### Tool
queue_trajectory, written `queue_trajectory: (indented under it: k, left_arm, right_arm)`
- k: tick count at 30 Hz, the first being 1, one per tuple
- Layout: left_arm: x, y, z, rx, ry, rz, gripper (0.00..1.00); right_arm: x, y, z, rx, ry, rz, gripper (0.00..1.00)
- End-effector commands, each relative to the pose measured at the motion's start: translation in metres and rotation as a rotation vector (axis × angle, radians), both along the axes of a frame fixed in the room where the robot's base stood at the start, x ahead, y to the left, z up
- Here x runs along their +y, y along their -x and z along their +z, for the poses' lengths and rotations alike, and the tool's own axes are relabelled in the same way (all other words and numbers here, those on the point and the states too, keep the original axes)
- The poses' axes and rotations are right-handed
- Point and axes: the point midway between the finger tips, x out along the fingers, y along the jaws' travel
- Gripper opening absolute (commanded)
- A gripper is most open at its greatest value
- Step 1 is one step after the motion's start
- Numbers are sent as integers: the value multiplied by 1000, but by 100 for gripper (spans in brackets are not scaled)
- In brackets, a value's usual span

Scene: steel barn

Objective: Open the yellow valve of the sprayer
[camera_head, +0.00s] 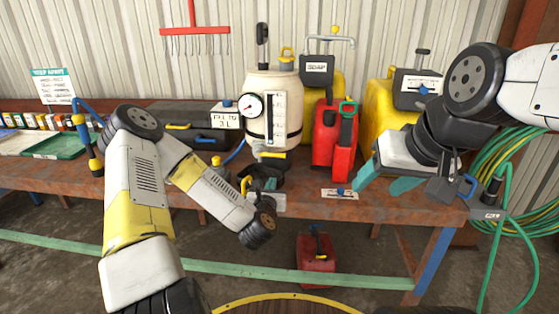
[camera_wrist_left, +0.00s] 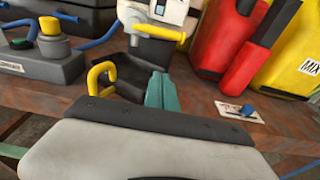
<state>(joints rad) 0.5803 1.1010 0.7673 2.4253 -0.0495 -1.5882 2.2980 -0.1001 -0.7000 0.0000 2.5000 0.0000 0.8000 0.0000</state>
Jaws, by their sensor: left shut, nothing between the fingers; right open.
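The sprayer is a cream tank (camera_head: 290,84) with a round gauge and a level scale, standing on the bench. Its yellow valve (camera_head: 270,152) sticks out low on the tank front; it also shows at the top of the left wrist view (camera_wrist_left: 160,31). A black cup (camera_head: 262,171) with a yellow handle stands below the valve. My left gripper (camera_head: 271,184) is shut and empty, its teal fingertips in front of the cup and below the valve, apart from the valve. The fingertips show in the left wrist view (camera_wrist_left: 160,90). My right gripper (camera_head: 384,181) is open and empty over the bench's right part.
A red can (camera_head: 325,148) and yellow cans (camera_head: 372,110) stand right of the sprayer. A green hose (camera_head: 510,165) hangs at right. A red can (camera_head: 316,262) sits under the bench (camera_head: 385,207).

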Motion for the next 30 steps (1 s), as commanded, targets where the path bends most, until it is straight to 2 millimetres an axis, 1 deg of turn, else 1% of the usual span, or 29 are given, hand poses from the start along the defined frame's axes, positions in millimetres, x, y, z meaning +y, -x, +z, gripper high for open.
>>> queue_trajectory:
  k: [7, 11, 14, 21, 23, 24, 27, 30]
  left_arm:
    - [0, -3, 0, 0, -4, -2, 0]
    - [-1, -17, -2, -2, -4, -1, 0]
    - [-2, -36, -4, -3, -6, -1, 0]
    - [-3, -88, -11, -3, -5, -1, 0]
    - [-4, -99, -13, -3, -6, -2, 0]
    - [-4, -101, -7, -4, -7, -3, 0]
    - [-4, -96, 9, -3, -6, -4, 0]
    - [-3, -93, 19, -2, -6, -3, 0]
  right_arm:
    - [0, 0, 0, 0, 0, 0, 57]
    - [0, 0, 0, 0, 0, 0, 57]
    - [0, 0, 0, 0, 0, 0, 57]
    - [0, 0, 0, 0, 0, 0, 57]
    - [0, 0, 0, 0, 0, 0, 57]
    - [0, 0, 0, 0, 0, 0, 57]
    - [0, 0, 0, 0, 0, 0, 57]
    - [0, 0, 0, 0, 0, 0, 57]
